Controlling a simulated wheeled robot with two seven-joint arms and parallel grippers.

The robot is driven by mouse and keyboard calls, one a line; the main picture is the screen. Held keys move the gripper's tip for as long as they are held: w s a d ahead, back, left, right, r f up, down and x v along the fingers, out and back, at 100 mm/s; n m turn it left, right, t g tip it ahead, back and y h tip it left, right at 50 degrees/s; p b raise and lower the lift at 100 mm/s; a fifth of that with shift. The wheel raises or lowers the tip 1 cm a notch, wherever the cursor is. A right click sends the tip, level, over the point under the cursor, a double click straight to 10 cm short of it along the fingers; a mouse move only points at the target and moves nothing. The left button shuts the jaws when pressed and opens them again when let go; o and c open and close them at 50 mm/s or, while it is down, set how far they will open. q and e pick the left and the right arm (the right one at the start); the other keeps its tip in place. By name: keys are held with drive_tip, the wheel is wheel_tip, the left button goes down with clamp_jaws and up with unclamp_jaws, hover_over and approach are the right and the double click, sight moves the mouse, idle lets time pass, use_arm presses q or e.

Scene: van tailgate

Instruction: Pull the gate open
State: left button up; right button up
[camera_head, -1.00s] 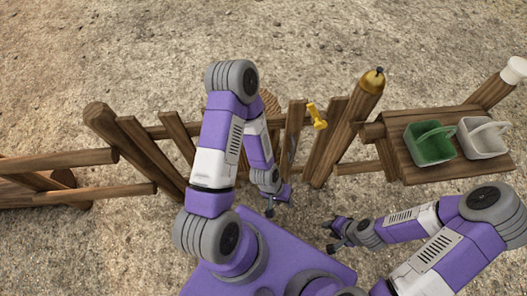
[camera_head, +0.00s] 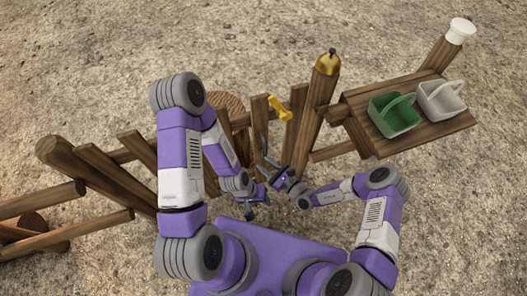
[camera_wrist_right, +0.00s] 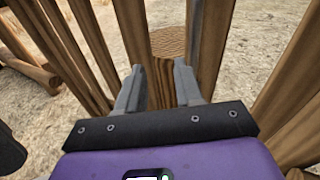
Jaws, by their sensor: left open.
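The wooden gate of upright slats (camera_head: 259,120) stands across the middle of the head view, with a yellow latch-like piece (camera_head: 279,108) near its top right. My right gripper (camera_head: 268,168) is at the near side of the slats, below the yellow piece. In the right wrist view its two grey fingers (camera_wrist_right: 157,88) are apart, with wooden slats beyond and to both sides; I see nothing clamped between them. My left gripper (camera_head: 252,208) is open, lower and a little left of the right one, apart from the gate.
A thick post with a gold top (camera_head: 327,64) stands right of the gate. Beside it a wooden shelf (camera_head: 425,135) holds a green basket (camera_head: 393,117) and a pale basket (camera_head: 441,101). Fence rails (camera_head: 60,200) run left. A round stump (camera_head: 226,102) stands behind. Bare ground lies beyond.

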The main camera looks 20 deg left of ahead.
sight(264, 151)
drive_tip(key=w+a+m+t+b, duration=0.1)
drive_tip(key=w, duration=0.1)
drive_tip(key=w+a+m+t+h, duration=0.1)
drive_tip(key=w+m+t, duration=0.1)
drive_tip(key=w+f+m+t+h+b, duration=0.1)
drive_tip(key=w, duration=0.1)
drive_tip(key=shift+w+a+t+b, duration=0.2)
drive_tip(key=shift+a+t+b, duration=0.1)
drive_tip(key=shift+a+t, duration=0.1)
drive_tip(key=shift+c, duration=0.2)
clamp_jaws()
